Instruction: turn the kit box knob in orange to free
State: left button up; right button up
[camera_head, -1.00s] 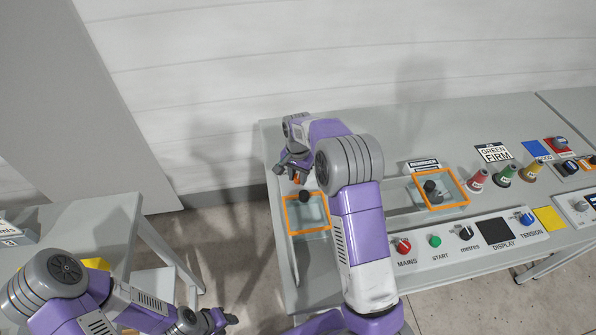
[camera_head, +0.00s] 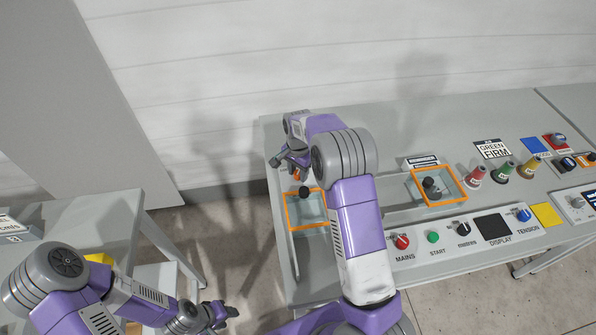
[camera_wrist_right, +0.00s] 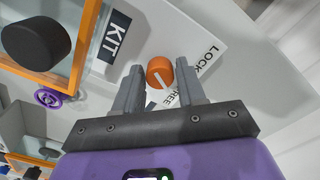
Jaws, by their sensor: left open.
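The orange kit box knob (camera_wrist_right: 160,72), with a white pointer line, sits on a pale panel in the right wrist view. A LOCK label (camera_wrist_right: 211,54) is beside it, and a partly hidden FREE label (camera_wrist_right: 187,93) is nearer my fingers. My right gripper (camera_wrist_right: 160,88) is open, its two fingers apart at either side of the knob; I cannot tell if they touch it. In the head view my right gripper (camera_head: 284,162) is above the left end of the bench, by the orange-framed kit box (camera_head: 287,212). My left gripper (camera_head: 226,316) is open and empty, low over the floor.
A black knob (camera_wrist_right: 35,47) stands in the orange frame beside the KIT label (camera_wrist_right: 115,36). A second orange-framed box (camera_head: 463,186), coloured cones (camera_head: 503,172) and a control strip (camera_head: 433,253) lie to the right. A side table (camera_head: 85,215) is at left.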

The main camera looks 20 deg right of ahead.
aim_at(298, 173)
jog(key=shift+o, duration=1.4)
jog(key=shift+r+p, duration=0.8)
jog(key=shift+r, duration=3)
